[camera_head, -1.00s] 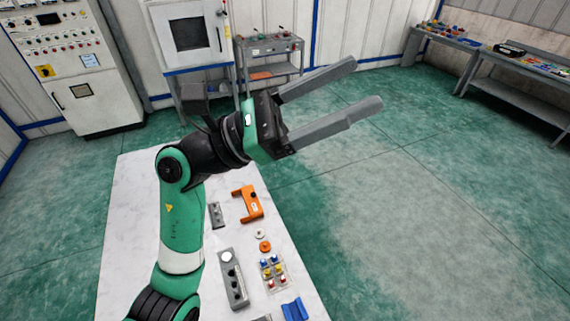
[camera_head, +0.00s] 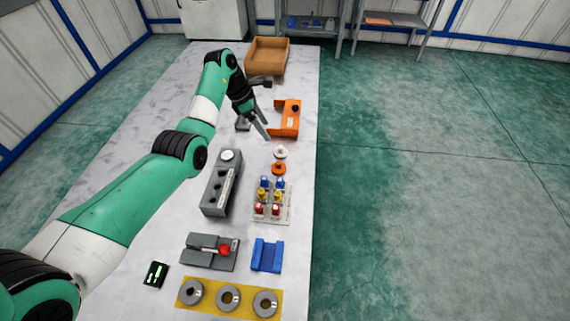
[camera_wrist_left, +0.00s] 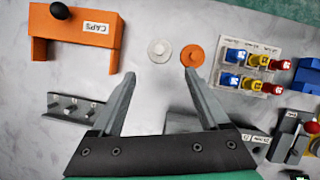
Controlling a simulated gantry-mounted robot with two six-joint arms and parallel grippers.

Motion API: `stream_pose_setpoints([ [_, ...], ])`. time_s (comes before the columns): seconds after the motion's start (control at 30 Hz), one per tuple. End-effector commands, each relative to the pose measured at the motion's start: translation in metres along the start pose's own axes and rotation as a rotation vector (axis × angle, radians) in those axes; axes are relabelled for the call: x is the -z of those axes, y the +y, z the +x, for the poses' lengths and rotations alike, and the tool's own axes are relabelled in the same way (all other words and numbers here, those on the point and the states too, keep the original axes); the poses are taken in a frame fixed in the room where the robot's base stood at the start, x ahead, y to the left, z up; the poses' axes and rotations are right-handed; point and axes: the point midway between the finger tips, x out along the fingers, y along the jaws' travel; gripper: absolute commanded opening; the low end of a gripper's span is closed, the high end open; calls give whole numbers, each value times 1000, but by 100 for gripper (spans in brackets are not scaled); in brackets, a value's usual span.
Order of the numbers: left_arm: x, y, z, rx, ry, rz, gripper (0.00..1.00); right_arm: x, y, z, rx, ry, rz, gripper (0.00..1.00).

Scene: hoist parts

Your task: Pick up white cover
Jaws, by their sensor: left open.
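The white cover (camera_head: 280,153) is a small round disc with a centre knob, lying flat on the table beside an orange disc (camera_head: 279,168). In the left wrist view the white cover (camera_wrist_left: 159,50) lies just beyond the fingertips, between their lines, with the orange disc (camera_wrist_left: 192,56) to its right, near the right fingertip. My left gripper (camera_head: 266,134) is open and empty, pointing down toward the table, just behind the white cover in the head view. The left gripper's two fingers (camera_wrist_left: 160,76) are spread wide in the wrist view. My right gripper is not in view.
An orange "CAPS" stand (camera_head: 287,118) is close to the gripper. A grey box with buttons (camera_head: 222,185) and a tray of coloured parts (camera_head: 271,203) stand nearer. A blue block (camera_head: 267,256), yellow plate with rings (camera_head: 211,303) and brown bin (camera_head: 267,57) are also on the table.

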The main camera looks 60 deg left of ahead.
Motion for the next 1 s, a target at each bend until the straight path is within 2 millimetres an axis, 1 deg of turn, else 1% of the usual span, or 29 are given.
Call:
stream_pose_setpoints([
  [0.07, -1, 0, -1, -1, -1, 0, 78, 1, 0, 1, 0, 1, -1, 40],
  [0.17, -1, 0, 9, 1, -2, 1, 78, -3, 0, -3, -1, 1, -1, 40],
  [0.3, 0, -1, 39, 3, -1, 3, 78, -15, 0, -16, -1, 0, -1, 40],
  [0.4, 0, -1, 56, 2, -2, 3, 78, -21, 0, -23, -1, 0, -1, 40],
  [0.5, -2, 0, 63, 0, -2, 3, 78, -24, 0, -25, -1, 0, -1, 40],
  [0.67, -2, 0, 66, 0, -2, 3, 78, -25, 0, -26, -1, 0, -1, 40],
  [0.9, 1, 1, 107, 1, -2, 3, 78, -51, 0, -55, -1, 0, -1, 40],
  [1.0, 0, 1, 116, 0, -2, 3, 78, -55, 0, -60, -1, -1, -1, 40],
])
